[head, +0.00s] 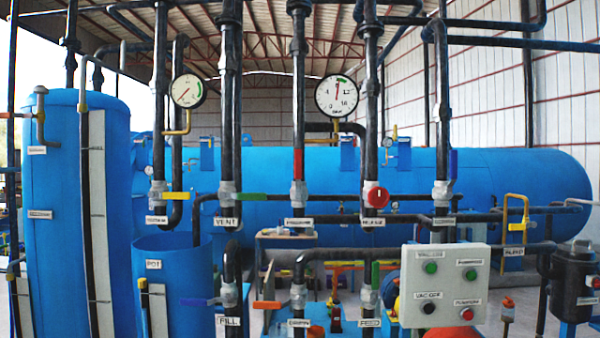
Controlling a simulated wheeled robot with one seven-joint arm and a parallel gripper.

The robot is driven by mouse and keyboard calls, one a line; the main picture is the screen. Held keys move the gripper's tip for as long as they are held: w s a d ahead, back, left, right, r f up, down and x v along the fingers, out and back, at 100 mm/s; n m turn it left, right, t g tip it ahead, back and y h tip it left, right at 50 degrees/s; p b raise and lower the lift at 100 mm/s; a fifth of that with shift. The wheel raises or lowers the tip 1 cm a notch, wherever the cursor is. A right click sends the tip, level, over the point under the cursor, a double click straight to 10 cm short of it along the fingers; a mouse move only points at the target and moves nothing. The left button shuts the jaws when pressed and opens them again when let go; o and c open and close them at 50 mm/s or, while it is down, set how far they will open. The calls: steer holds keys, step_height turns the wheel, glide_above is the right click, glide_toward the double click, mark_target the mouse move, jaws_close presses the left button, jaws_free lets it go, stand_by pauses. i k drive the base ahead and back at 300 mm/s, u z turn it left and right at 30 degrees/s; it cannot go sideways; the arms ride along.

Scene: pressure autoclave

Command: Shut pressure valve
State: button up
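Several lever valves sit on dark vertical pipes in the head view. The valve at the middle (298,192) has a red lever (298,164) standing upright along its pipe. The small label (299,222) below it may read "pressure", but it is too blurred to be sure. To its right is a valve with a round red knob (376,197), above a label that seems to read "release". My gripper is not in view, so its state does not show.
Other valves have a yellow lever (175,195), a green lever (253,197) at VENT and a blue lever (453,164). A grey control box (444,286) with buttons stands at front right. Two gauges (187,91) (336,96) hang above. A large blue tank (500,185) lies behind.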

mark_target(298, 152)
steer(key=z, duration=0.05)
steer(key=k, duration=0.5)
steer(key=u, duration=0.8)
steer(key=i, duration=1.9)
steer(key=z, duration=0.75)
